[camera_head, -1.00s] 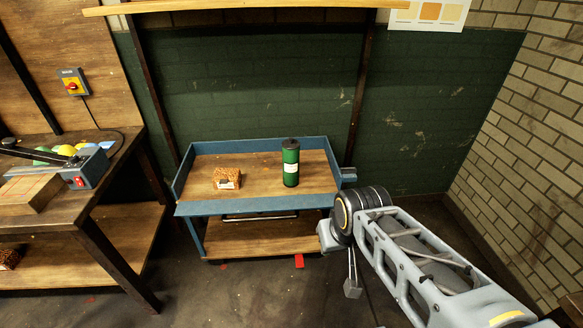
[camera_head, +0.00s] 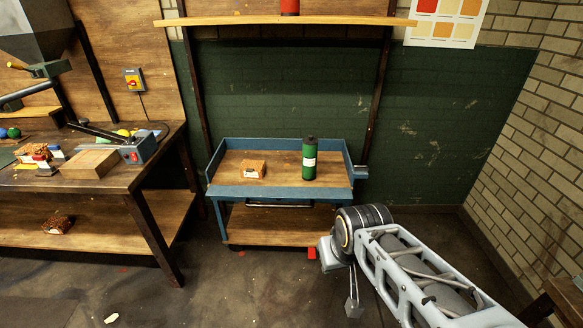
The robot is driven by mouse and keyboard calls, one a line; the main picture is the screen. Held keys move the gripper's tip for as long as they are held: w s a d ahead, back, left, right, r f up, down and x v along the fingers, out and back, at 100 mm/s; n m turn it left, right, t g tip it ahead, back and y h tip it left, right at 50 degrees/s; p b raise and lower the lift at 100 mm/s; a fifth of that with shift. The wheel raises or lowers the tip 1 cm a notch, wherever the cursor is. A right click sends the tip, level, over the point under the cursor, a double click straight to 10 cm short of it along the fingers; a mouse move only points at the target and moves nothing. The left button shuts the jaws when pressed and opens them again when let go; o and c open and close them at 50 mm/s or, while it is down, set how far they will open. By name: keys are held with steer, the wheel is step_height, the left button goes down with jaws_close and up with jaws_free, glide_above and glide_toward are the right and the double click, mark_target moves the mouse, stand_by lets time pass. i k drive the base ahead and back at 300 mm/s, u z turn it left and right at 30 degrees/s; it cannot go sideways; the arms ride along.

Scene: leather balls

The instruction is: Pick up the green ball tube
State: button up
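The green ball tube (camera_head: 309,160) stands upright on the right half of the blue-edged trolley's wooden top (camera_head: 281,177). It has a dark cap and a white label band. My arm reaches in from the lower right. My gripper (camera_head: 353,305) hangs low in front of the trolley's right side, below and apart from the tube. It is small and partly hidden by the arm, so I cannot tell whether its fingers are open or shut.
A small orange-brown patterned box (camera_head: 252,169) lies left of the tube. A raised blue rim surrounds the trolley top. A workbench (camera_head: 100,178) stands at left, a brick wall at right. A wooden shelf (camera_head: 290,22) hangs above. The floor before the trolley is mostly clear.

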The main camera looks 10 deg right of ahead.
mark_target(310, 152)
steer(key=u, duration=0.65)
steer(key=i, duration=0.7)
steer(key=u, duration=0.65)
steer(key=i, duration=1.7)
steer(key=z, duration=1.4)
steer(key=i, duration=0.45)
steer(key=z, duration=0.4)
